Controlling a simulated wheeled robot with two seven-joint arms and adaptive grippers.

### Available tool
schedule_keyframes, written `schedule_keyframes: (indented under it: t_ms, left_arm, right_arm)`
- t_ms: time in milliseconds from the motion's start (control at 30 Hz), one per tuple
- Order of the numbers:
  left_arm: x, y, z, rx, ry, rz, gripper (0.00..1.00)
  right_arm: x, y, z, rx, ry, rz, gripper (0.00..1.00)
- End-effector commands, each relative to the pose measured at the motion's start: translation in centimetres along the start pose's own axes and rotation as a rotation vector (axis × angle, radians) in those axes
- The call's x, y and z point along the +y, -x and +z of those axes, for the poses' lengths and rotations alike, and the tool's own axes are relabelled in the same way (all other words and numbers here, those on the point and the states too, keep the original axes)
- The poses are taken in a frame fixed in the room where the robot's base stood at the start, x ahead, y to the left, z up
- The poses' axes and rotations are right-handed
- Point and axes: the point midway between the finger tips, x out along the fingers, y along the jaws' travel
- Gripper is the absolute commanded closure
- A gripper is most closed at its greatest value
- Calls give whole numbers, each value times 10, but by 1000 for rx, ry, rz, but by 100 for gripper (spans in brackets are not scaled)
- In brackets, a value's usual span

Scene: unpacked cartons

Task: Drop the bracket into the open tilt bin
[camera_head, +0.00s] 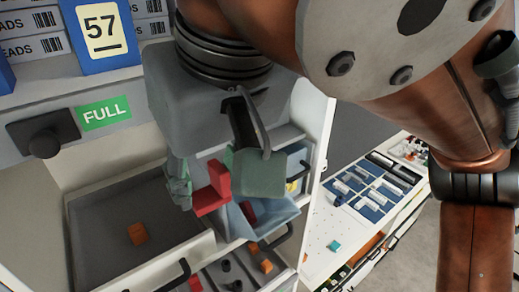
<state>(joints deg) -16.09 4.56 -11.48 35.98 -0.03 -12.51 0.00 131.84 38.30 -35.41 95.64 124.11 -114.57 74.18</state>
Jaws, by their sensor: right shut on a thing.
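My right gripper (216,182) reaches down from the top centre and is shut on a red L-shaped bracket (211,193), its grey-green finger pads on either side. The bracket hangs above and at the left edge of the open light-blue tilt bin (275,222), as seen from above. Whether it touches the bin I cannot tell. Another red piece (248,211) shows in the bin, partly hidden behind the right finger. My left gripper is not in view.
A grey drawer (100,222) holding an orange block (138,233) stands open at left. Below the bin, another drawer (215,268) holds dark and orange parts. A green FULL label (104,113) marks the cabinet. A parts table (370,190) stands at right.

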Motion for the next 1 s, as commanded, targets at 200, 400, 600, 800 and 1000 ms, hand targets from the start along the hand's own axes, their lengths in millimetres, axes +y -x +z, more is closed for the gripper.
schedule_keyframes:
  t_ms: [200, 400, 600, 800, 1000]
  left_arm:
    - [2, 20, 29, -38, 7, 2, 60]
    - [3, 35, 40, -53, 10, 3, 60]
    - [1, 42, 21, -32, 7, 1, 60]
    - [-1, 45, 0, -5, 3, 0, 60]
    - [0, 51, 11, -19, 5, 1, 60]
  right_arm:
    - [47, -25, -11, -3, 0, -2, 80]
    - [86, -58, -14, -3, 0, 0, 80]
    - [108, -89, -11, -2, 0, 0, 80]
    - [116, -102, -10, -2, -1, 0, 80]
    - [119, -127, -1, -2, 0, 2, 80]
